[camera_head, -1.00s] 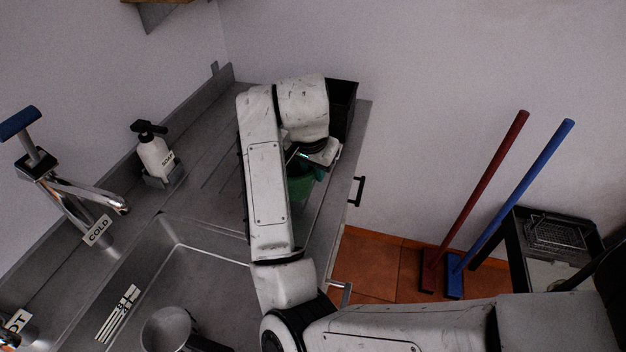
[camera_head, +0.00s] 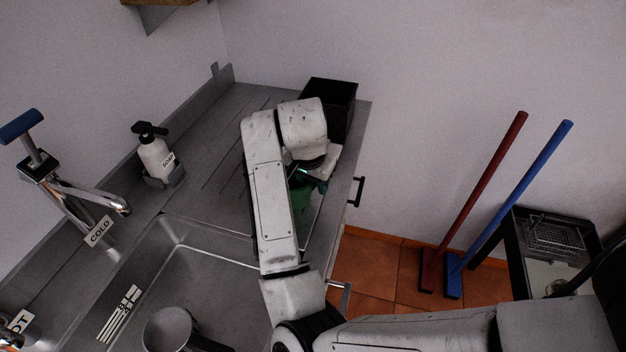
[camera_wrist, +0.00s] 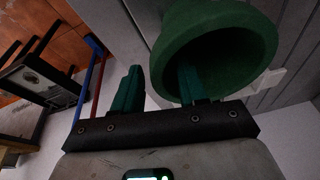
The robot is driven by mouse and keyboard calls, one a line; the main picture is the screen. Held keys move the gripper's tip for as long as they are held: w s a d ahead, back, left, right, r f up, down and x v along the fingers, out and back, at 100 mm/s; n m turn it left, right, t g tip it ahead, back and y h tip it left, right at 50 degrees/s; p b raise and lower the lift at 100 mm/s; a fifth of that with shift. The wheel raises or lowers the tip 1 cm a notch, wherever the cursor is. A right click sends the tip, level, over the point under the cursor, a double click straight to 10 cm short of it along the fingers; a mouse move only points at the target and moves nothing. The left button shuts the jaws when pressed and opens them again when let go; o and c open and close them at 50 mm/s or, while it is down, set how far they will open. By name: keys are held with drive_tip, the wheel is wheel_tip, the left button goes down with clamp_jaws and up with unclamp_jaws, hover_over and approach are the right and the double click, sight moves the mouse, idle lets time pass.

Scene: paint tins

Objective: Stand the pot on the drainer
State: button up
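The green pot (camera_head: 303,205) is over the ribbed metal drainer (camera_head: 222,160) to the right of the sink, partly hidden by my arm. In the wrist view the pot (camera_wrist: 222,52) shows its round rim and dark opening towards my gripper (camera_wrist: 160,88). One green finger is outside the rim and the other reaches into the opening, so the wall lies between them. I cannot tell whether the fingers press on the wall. In the head view my gripper (camera_head: 308,180) is right above the pot. The pot's base is hidden, so whether it touches the drainer is unclear.
A black bin (camera_head: 335,98) stands at the drainer's far end. A soap bottle (camera_head: 155,157) is at the wall. The sink (camera_head: 215,285) holds a metal pan (camera_head: 168,328). Red (camera_head: 475,200) and blue (camera_head: 510,195) handled brooms lean right. The drainer's left part is clear.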

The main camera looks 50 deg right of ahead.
drive_tip(key=shift+r, duration=0.1)
drive_tip(key=v, duration=1.2)
drive_tip(key=shift+p, duration=0.45)
drive_tip(key=shift+c, duration=0.2)
idle(0.7)
